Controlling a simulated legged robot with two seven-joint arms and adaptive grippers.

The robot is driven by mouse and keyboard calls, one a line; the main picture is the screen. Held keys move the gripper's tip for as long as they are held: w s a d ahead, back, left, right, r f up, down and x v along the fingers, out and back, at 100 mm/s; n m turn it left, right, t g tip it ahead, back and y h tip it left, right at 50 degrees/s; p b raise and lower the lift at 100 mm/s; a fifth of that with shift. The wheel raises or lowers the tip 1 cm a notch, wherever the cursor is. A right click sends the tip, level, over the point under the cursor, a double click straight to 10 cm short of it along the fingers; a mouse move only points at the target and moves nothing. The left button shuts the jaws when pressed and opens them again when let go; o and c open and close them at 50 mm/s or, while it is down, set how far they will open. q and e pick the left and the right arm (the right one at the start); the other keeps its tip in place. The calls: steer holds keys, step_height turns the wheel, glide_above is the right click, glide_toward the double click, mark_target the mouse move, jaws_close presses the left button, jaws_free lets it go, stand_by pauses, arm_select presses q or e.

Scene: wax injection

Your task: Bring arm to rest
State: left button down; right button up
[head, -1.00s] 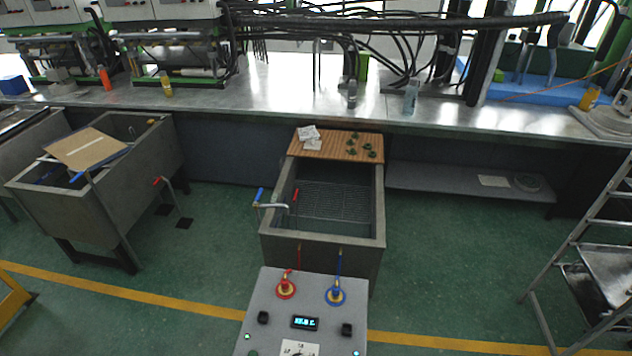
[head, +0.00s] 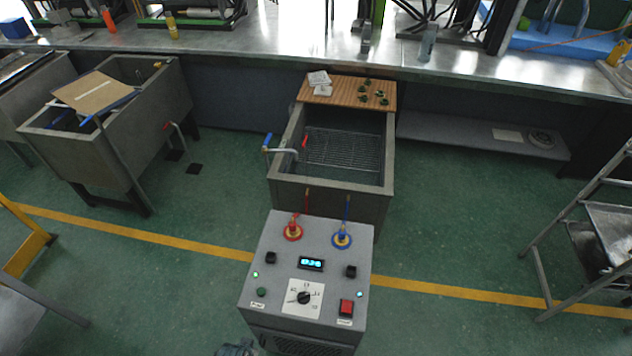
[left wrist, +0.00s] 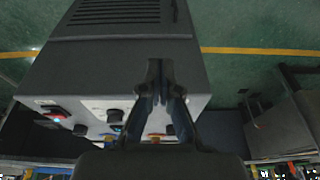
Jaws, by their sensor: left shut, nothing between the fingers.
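My left gripper (left wrist: 160,70) is in the left wrist view, its two dark fingers together and nothing between them. It is in front of the grey control box (left wrist: 75,65), and I cannot tell the gap between them. In the head view the control box (head: 268,240) stands at the lower middle, with a lit display, a dial, a red switch and red and blue valves. A dark shape at the bottom edge, left of the box, may be part of my left gripper. My right gripper is not in view.
A grey tank (head: 330,200) with a wooden board (head: 335,92) stands behind the box. Another tank (head: 110,150) is at the left, a metal ladder (head: 560,240) at the right. A long workbench (head: 270,50) runs along the back.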

arm_select(q)
steer(key=s+f+g+b, duration=0.1)
steer(key=s+f, duration=0.2)
steer(key=f, duration=0.9)
steer(key=s+f+b, duration=0.1)
steer(key=s+f, duration=0.2)
steer(key=f, duration=0.9)
steer(key=s+a+f+g+b, duration=0.1)
steer(key=s+a+f+b, duration=0.1)
steer(key=s+f, duration=1)
steer(key=s+a, duration=0.1)
steer(key=s, duration=0.2)
steer(key=shift+a+f, duration=0.15)
steer(key=shift+f, duration=0.05)
